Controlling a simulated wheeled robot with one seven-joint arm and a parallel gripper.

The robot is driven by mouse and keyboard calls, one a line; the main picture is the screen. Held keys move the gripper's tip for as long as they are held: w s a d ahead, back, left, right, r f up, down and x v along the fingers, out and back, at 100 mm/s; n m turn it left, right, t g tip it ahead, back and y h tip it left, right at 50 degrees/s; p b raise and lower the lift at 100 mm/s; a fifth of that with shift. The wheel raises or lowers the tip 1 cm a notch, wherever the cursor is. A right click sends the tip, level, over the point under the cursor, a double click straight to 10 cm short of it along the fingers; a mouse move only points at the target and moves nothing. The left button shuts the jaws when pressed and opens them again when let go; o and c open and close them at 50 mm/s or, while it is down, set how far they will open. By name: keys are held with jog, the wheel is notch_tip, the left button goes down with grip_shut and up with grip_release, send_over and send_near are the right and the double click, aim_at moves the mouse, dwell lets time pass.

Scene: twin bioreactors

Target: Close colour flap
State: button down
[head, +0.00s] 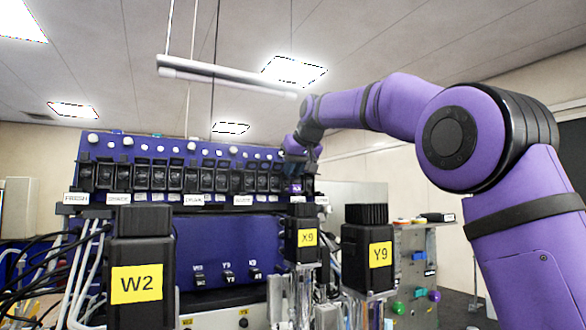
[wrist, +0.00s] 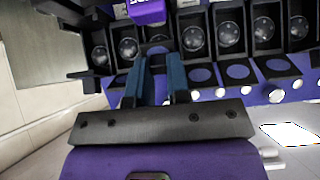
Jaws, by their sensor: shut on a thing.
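My gripper (head: 303,152) is at the right end of the row of black units on the blue panel in the head view. In the wrist view its two blue-grey fingers (wrist: 161,68) are close together, shut at a black flap of one unit (wrist: 157,49). The fingers hide most of what is between them. A purple block with white lettering (wrist: 146,12) is just beyond the fingertips; it also shows below my gripper in the head view (head: 295,187). Its lettering is too small to read, so I cannot tell which flap is the colour one.
Black flaps with blue discs (wrist: 238,72) stand out from neighbouring units beside my fingers. Black-capped posts labelled W2 (head: 139,250), X9 (head: 302,240) and Y9 (head: 368,245) stand in front of the panel. Cables and tubes (head: 85,270) crowd the left.

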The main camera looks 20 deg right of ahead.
jog(key=t, duration=0.2)
jog(key=shift+s+f+t, duration=0.15)
jog(key=shift+f+t, duration=0.15)
jog(key=shift+f+t+y, duration=0.2)
jog(key=shift+t+y, duration=0.15)
jog(key=shift+t, duration=0.4)
jog(key=shift+f+t+y, duration=0.15)
jog(key=shift+t+y, duration=0.2)
jog(key=shift+t, duration=0.4)
jog(key=shift+a+t, duration=0.1)
jog(key=shift+t, duration=0.2)
jog(key=shift+f+t, duration=0.15)
jog(key=shift+t, duration=0.15)
jog(key=c, duration=1.1)
grip_release()
